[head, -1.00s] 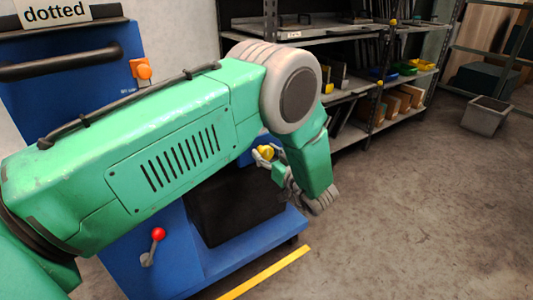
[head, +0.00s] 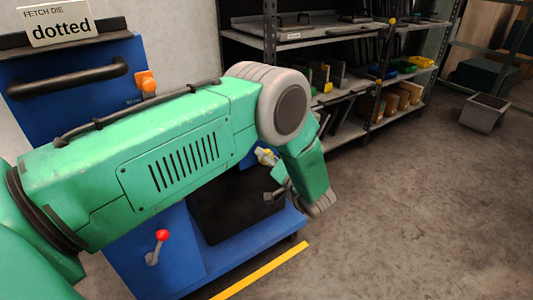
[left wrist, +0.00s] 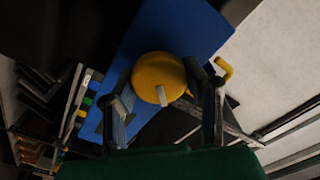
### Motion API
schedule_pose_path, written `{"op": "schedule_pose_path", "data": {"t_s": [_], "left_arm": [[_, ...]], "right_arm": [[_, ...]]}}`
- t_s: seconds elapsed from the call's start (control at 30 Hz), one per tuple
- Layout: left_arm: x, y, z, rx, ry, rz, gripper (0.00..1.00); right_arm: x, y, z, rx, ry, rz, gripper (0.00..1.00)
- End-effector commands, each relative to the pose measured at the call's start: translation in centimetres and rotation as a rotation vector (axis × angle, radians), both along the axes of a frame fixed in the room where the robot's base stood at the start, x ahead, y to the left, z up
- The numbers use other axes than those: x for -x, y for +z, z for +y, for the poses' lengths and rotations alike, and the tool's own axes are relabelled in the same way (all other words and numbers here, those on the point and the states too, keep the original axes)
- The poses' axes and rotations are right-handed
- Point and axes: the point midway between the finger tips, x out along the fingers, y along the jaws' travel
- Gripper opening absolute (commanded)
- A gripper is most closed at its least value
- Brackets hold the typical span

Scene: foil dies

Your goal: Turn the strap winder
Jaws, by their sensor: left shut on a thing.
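The strap winder appears to be the round yellow knob with a pale grey bar across its face; in the left wrist view this yellow knob (left wrist: 158,72) sits in front of a blue panel. My left gripper (left wrist: 165,112) has a finger on each side of it and is shut on it. In the head view the yellow knob (head: 266,156) is small, by the blue machine's side, partly hidden by my green left arm. My left gripper (head: 271,175) reaches it from below right. My right gripper is in neither view.
The blue machine (head: 70,85) carries a black handle, an orange knob (head: 147,82), a red-tipped lever (head: 160,245) and a sign reading "FETCH DIE dotted" (head: 58,24). Shelves (head: 345,90) stand behind. A grey bin (head: 484,112) and open floor are at right.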

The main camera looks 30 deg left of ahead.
Motion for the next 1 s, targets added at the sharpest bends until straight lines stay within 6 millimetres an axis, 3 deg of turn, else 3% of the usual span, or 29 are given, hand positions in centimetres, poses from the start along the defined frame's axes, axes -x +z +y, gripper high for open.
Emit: {"op": "schedule_pose_path", "data": {"t_s": [0.5, 1.0], "left_arm": [[-0.25, -0.27, -0.28, -0.137, -0.007, 0.346, 0.1], [-0.3, -0.37, -0.36, -0.172, -0.01, 0.43, 0.1]], "right_arm": [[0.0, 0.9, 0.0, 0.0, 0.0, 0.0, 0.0], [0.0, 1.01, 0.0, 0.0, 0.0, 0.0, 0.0]]}}
